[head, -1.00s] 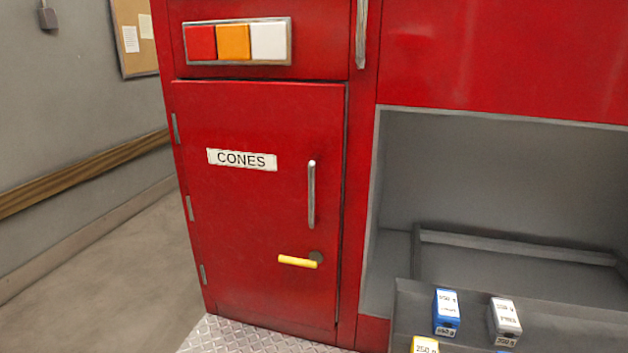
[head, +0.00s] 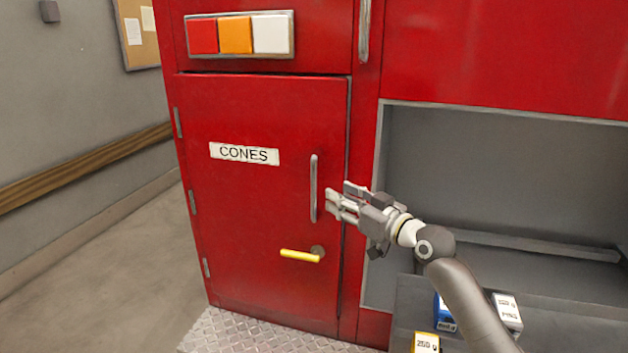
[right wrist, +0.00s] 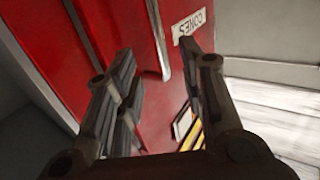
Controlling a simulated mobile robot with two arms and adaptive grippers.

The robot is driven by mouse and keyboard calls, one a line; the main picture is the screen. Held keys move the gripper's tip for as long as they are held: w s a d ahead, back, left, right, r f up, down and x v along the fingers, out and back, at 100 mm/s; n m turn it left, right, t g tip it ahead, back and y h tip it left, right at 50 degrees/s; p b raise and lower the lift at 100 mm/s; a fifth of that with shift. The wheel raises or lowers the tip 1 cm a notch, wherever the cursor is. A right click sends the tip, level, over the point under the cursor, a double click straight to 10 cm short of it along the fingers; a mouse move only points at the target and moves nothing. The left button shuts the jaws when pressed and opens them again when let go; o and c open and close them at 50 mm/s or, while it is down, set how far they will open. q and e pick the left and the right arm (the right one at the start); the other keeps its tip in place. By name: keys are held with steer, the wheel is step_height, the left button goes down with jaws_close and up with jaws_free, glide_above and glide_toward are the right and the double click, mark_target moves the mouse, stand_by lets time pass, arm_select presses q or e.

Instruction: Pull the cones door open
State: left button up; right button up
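The red cones door (head: 250,210) is closed in the head view and carries a white CONES label (head: 244,153). Its silver vertical handle (head: 314,188) is on the door's right side. A yellow lever (head: 300,256) points left below the handle. My right gripper (head: 336,201) is open and empty just right of the handle, apart from it. In the right wrist view the fingers (right wrist: 160,95) are spread wide, with a silver bar (right wrist: 157,40), which looks like the handle, beyond the gap. The CONES label (right wrist: 189,26) appears upside down there. My left gripper is not in view.
A red, orange and white panel (head: 240,35) is above the door. Another handle (head: 363,30) is at upper right. A grey recess (head: 480,170) lies right of the door, with blue, white and yellow boxes (head: 425,343) below. Floor left of the cabinet is clear.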

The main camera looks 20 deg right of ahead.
mark_target(316, 181)
steer(key=x, duration=0.3)
steer(key=p+x, duration=0.1)
steer(key=x, duration=0.3)
steer(key=p+x, duration=0.1)
steer(key=x, duration=0.3)
steer(key=shift+d+r, duration=0.1)
steer(key=shift+r, duration=0.25)
jaws_close()
